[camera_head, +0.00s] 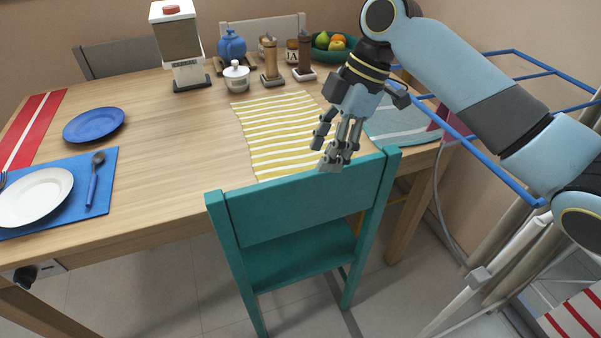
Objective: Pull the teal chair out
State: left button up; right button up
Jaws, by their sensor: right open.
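The teal chair (306,212) stands at the near side of the wooden table, its back facing me and its seat partly under the tabletop. My right gripper (330,155) hangs just above the top rail of the chair back, right of its middle. Its fingers are spread and point down, with nothing between them. Whether a fingertip touches the rail is unclear. My left gripper is not in view.
The wooden table (170,120) holds a striped yellow cloth (275,130), plates, a dispenser (178,45) and a fruit bowl (330,45). A blue-railed drying rack (500,175) stands close on the right. Tiled floor (160,285) is bare left of the chair.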

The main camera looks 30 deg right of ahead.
aim_at(303, 190)
jog(key=shift+w+d, duration=0.2)
jog(key=shift+w, duration=0.15)
jog(key=shift+w+f, duration=0.2)
jog(key=shift+f, duration=0.2)
jog(key=x, duration=0.4)
jog(key=shift+s+a+f, duration=0.15)
jog(key=shift+s+a, duration=0.1)
jog(key=shift+a, duration=0.15)
jog(key=b+x, duration=0.1)
jog(key=x, duration=0.3)
jog(key=shift+w+d+f, duration=0.1)
jog(key=shift+f, duration=0.35)
jog(key=shift+w+a+f, duration=0.1)
jog(key=shift+a+f, duration=0.1)
jog(key=shift+f, duration=0.05)
jog(key=shift+c, duration=0.9)
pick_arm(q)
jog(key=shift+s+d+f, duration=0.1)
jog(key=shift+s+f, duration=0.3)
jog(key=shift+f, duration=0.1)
pick_arm(e)
grip_shut()
